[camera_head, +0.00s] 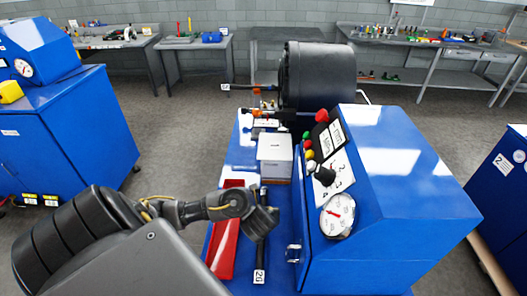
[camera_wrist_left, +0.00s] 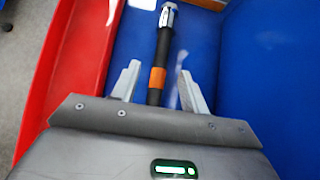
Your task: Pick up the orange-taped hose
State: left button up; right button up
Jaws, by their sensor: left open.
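The orange-taped hose (camera_wrist_left: 157,95) is a short black hose with an orange band and a silver fitting at its far end. In the left wrist view it runs between the two fingers of my left gripper (camera_wrist_left: 158,75), which is open, with a gap showing on both sides. In the head view the left gripper (camera_head: 263,218) is over the hose on the blue bench and hides its middle. My right gripper is not in view.
A red tray (camera_head: 225,250) lies just left of the hose. The blue machine cabinet (camera_head: 385,215) with gauge (camera_head: 338,214) and buttons rises close on the right. A white box (camera_head: 274,155) stands behind the gripper. Another dark hose end (camera_head: 250,87) sticks out farther back.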

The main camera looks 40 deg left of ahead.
pick_arm(q)
jog(key=shift+w+a+f, duration=0.1)
jog(key=shift+w+f, duration=0.2)
jog(key=shift+w, duration=0.05)
jog(key=shift+f, duration=0.1)
jog(key=b+x, duration=0.3)
jog(key=x, duration=0.1)
jog(key=shift+w+a+f, duration=0.15)
jog(key=shift+w+a, duration=0.1)
jog(key=shift+w+a+b, duration=0.1)
jog(key=shift+w+b, duration=0.05)
jog(key=shift+b, duration=0.15)
jog(key=shift+c, duration=0.5)
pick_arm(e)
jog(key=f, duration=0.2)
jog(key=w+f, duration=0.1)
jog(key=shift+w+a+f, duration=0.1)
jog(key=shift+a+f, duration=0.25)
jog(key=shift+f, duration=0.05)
pick_arm(q)
jog(key=c, duration=0.7)
grip_shut()
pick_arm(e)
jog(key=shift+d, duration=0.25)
